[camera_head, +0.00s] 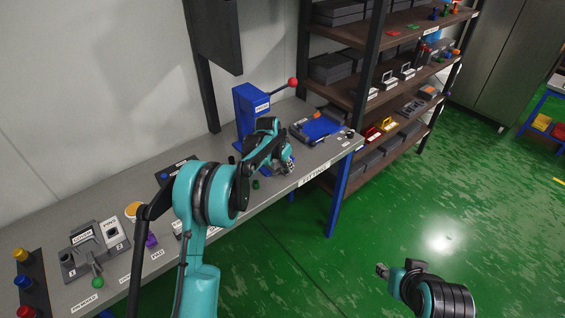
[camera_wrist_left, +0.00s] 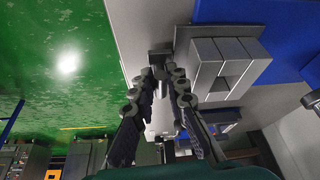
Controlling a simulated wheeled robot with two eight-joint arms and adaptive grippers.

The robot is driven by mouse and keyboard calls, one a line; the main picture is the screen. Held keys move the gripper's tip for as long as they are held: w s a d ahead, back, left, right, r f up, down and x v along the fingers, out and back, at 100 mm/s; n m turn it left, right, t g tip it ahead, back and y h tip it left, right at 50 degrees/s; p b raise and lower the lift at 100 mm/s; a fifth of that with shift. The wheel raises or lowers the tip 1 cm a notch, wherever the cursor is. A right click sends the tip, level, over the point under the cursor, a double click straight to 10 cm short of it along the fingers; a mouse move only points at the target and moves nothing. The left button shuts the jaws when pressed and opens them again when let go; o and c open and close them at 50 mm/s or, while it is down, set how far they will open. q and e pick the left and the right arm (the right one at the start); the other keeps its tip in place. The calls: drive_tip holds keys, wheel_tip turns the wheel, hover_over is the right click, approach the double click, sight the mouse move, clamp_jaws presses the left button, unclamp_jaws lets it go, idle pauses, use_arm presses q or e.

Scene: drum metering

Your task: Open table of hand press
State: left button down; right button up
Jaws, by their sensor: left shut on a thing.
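The blue hand press (camera_head: 246,117) stands on the grey workbench, with a lever ending in a red ball (camera_head: 292,82). My left gripper (camera_head: 289,166) is low in front of the press, and my arm hides the press's lower part in the head view. In the left wrist view, my left gripper (camera_wrist_left: 166,76) is shut on a small dark handle (camera_wrist_left: 160,59). The handle is at the front of the grey press table (camera_wrist_left: 222,66), beside the blue press base (camera_wrist_left: 240,12). My right gripper (camera_head: 381,270) is over the green floor, away from the bench; its fingers are too small to read.
The workbench (camera_head: 270,195) carries a blue tray (camera_head: 322,128) right of the press. Grey fixtures (camera_head: 82,240) and coloured knobs stand at its left end. A shelf rack (camera_head: 345,88) rises behind the bench's right end. Open green floor (camera_head: 430,200) lies to the right.

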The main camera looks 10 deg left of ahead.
use_arm(q)
drive_tip(key=c, duration=1.8)
unclamp_jaws()
drive_tip(key=shift+r, duration=0.1)
drive_tip(key=v, duration=1.2)
